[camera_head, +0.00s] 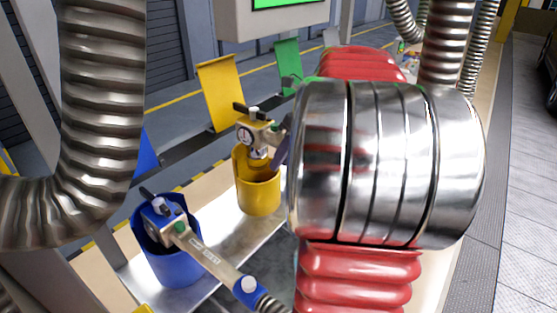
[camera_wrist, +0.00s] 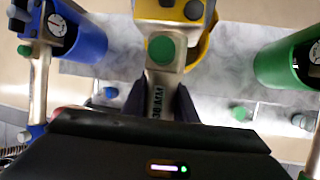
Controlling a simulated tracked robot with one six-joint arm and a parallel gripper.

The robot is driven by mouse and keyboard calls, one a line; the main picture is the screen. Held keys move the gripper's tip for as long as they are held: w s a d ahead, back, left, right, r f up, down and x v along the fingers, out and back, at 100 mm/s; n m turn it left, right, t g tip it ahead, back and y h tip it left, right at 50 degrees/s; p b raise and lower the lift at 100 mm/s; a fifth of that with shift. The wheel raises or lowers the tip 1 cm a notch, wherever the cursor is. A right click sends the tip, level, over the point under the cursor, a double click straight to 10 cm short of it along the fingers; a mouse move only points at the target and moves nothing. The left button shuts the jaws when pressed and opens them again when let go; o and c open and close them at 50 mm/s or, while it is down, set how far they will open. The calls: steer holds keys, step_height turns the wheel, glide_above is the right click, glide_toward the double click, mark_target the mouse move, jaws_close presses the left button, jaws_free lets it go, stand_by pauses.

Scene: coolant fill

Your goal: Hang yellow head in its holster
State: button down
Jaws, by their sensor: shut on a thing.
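The yellow head (camera_head: 262,133), with a round gauge and a dark lever, is over the mouth of the yellow holster (camera_head: 259,195) in the head view. Its metal nozzle points down at the cup's opening; how deep it reaches I cannot tell. In the wrist view, the yellow head's pale handle (camera_wrist: 161,88) with a green round cap runs between my gripper's (camera_wrist: 161,103) dark fingers, which are shut on it. The yellow holster (camera_wrist: 207,47) shows behind the head there. In the head view my arm hides most of my gripper.
A blue head (camera_head: 165,215) sits in a blue holster (camera_head: 178,267) at the left, its handle and hose reaching toward the front. A green holster (camera_wrist: 287,62) stands at the right in the wrist view. Yellow (camera_head: 220,92) and green (camera_head: 287,65) panels stand behind.

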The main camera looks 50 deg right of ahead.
steer(key=shift+f, duration=0.15)
steer(key=shift+w+f, duration=0.1)
steer(key=shift+f, duration=4.35)
stand_by(0.7)
steer(key=c, duration=1.3)
jaws_free()
steer(key=shift+c, duration=0.2)
steer(key=shift+f, duration=0.1)
steer(key=v, duration=1.3)
steer(key=shift+d+r, duration=0.2)
steer(key=shift+r, duration=0.15)
